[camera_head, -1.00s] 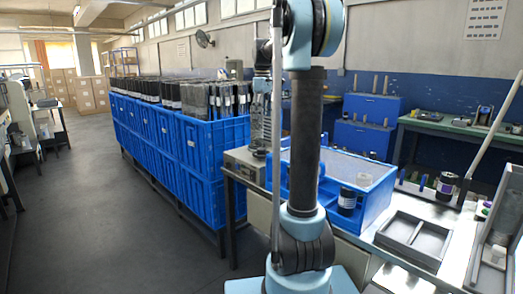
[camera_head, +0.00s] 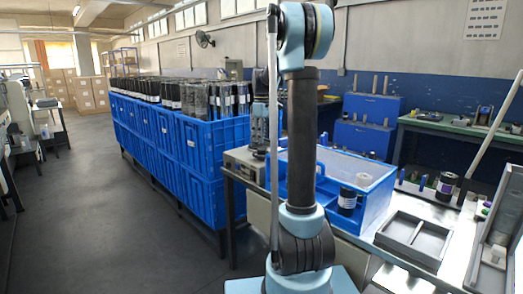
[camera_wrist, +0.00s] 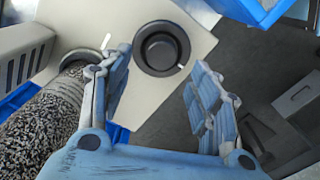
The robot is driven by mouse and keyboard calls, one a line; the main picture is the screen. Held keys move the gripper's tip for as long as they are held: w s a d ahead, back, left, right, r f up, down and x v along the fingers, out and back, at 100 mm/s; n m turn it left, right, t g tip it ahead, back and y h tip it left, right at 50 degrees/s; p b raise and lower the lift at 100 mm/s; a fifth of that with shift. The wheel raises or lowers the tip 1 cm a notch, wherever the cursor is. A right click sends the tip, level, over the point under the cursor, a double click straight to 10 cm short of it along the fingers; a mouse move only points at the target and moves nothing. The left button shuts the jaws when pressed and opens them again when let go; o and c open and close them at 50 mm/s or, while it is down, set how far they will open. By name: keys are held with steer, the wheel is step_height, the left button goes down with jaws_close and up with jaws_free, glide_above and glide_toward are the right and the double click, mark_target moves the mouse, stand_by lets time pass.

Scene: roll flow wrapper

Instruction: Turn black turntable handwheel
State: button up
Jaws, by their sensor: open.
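A round black handwheel (camera_wrist: 161,47) with a raised rim and a small white mark sits on a beige panel in the wrist view. A second dark round part (camera_wrist: 82,60) is on the same panel to its left, partly covered by a speckled cylinder. My gripper (camera_wrist: 160,64) is open, its blue-grey fingers spread on either side below the handwheel, with nothing between them. I cannot tell whether any finger touches it. In the head view, a beige box (camera_head: 244,163) with dials stands on the bench, partly behind my arm. I cannot make out the handwheel there.
The speckled cylinder (camera_wrist: 45,115) fills the lower left of the wrist view. Blue crates (camera_head: 175,140) of rolls stand left of the bench. A blue tray (camera_head: 372,205) and a grey divided tray (camera_head: 413,238) lie on the bench. The aisle at left is clear.

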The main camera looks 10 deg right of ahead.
mark_target(261, 149)
steer(key=shift+f, duration=3.05)
steer(key=c, duration=1.1)
